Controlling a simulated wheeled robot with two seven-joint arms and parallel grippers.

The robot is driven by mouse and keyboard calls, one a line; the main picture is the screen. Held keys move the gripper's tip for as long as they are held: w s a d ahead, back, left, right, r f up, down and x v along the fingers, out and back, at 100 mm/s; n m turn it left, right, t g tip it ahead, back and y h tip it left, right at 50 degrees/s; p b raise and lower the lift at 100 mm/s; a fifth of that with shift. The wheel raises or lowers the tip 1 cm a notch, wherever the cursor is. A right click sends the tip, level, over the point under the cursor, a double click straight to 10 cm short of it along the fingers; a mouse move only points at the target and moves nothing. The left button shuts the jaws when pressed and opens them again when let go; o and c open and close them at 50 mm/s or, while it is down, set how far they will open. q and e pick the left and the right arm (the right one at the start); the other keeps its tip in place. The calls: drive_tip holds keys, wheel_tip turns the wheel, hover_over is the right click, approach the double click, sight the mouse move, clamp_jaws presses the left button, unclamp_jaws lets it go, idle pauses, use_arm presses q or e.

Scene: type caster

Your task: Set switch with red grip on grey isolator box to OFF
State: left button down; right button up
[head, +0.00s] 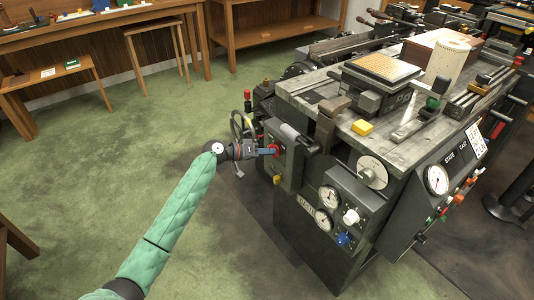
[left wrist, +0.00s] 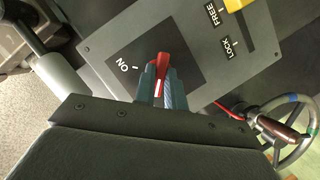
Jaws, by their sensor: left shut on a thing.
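The switch's red grip (left wrist: 162,64) sits on a dark plate on the grey isolator box (left wrist: 105,42) in the left wrist view. My left gripper (left wrist: 161,84) is shut on the red grip, with a blue-grey finger on each side. An ON label with a mark shows to the left of the grip; no OFF label is visible, so I cannot tell the exact setting. In the head view, my left gripper (head: 272,151) is at the box (head: 286,172) on the near left side of the machine, and the red grip (head: 275,149) shows at its fingertips.
A yellow handle (left wrist: 235,4) beside FREE and LOCK labels is at upper right in the wrist view. A handwheel (left wrist: 289,131) is at lower right. In the head view, gauges (head: 330,198) sit right of the box. Green floor (head: 90,160) at left is clear.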

use_arm(q)
drive_tip(key=shift+w, duration=0.1)
idle(0.3)
drive_tip(key=c, duration=1.5)
unclamp_jaws()
drive_tip(key=shift+o, duration=0.2)
drive_tip(key=v, duration=0.7)
drive_tip(key=shift+a+b, duration=0.35)
drive_tip(key=shift+a, duration=0.05)
drive_tip(key=shift+r, duration=0.1)
